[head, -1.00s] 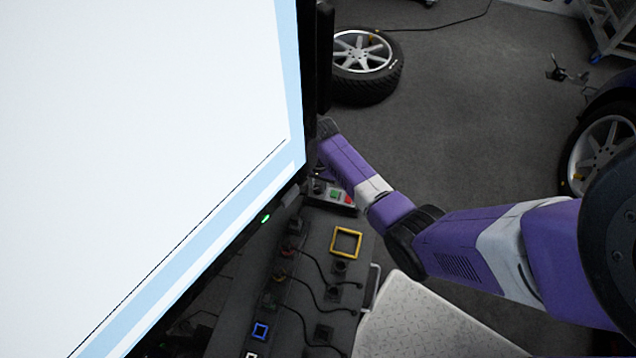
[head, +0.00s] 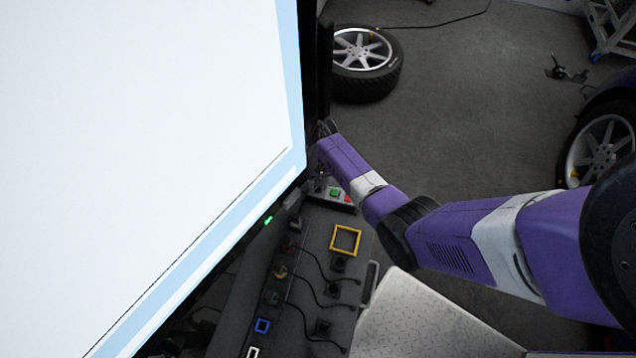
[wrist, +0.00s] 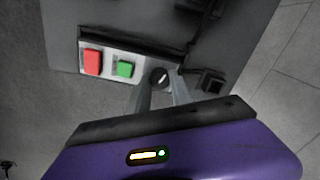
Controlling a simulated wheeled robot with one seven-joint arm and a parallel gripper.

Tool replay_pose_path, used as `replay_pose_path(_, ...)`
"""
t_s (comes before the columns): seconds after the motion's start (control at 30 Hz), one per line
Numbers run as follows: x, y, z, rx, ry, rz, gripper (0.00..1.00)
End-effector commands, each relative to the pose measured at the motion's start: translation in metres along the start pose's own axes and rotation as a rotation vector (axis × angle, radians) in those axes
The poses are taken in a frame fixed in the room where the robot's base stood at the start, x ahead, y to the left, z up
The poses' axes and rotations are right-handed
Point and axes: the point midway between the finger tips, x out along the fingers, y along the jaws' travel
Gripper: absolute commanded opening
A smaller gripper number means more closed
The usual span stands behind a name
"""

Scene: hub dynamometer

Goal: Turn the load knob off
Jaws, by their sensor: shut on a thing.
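The load knob (wrist: 159,77) is a round black knob with a pale pointer line, at the right end of a light switch panel (wrist: 110,72) in the wrist view. The pointer line is tilted. My gripper (wrist: 160,84) is at the knob, its two grey fingers on either side, shut on it. A red button (wrist: 92,62) and a green button (wrist: 125,69) sit on the same panel to the left of the knob. In the head view the panel shows partly, with the green button (head: 334,192); the gripper and knob are hidden there behind my arm and the screen.
A large screen (head: 180,130) fills the left of the head view. A dark console with cables and a yellow square frame (head: 345,240) lies below the panel.

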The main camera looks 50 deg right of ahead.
Motion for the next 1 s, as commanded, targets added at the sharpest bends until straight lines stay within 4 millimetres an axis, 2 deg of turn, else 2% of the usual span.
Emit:
replay_pose_path(0.33,0.000,0.000,-0.001,-0.004,0.002,0.000,0.00)
replay_pose_path(0.37,0.000,0.000,-0.001,-0.004,0.002,0.000,0.28)
replay_pose_path(0.47,0.000,0.000,-0.001,-0.004,0.002,0.000,0.48)
replay_pose_path(0.8,-0.002,0.000,-0.001,-0.003,0.002,0.000,0.48)
replay_pose_path(1.0,-0.026,-0.001,-0.001,-0.003,0.004,-0.001,0.48)
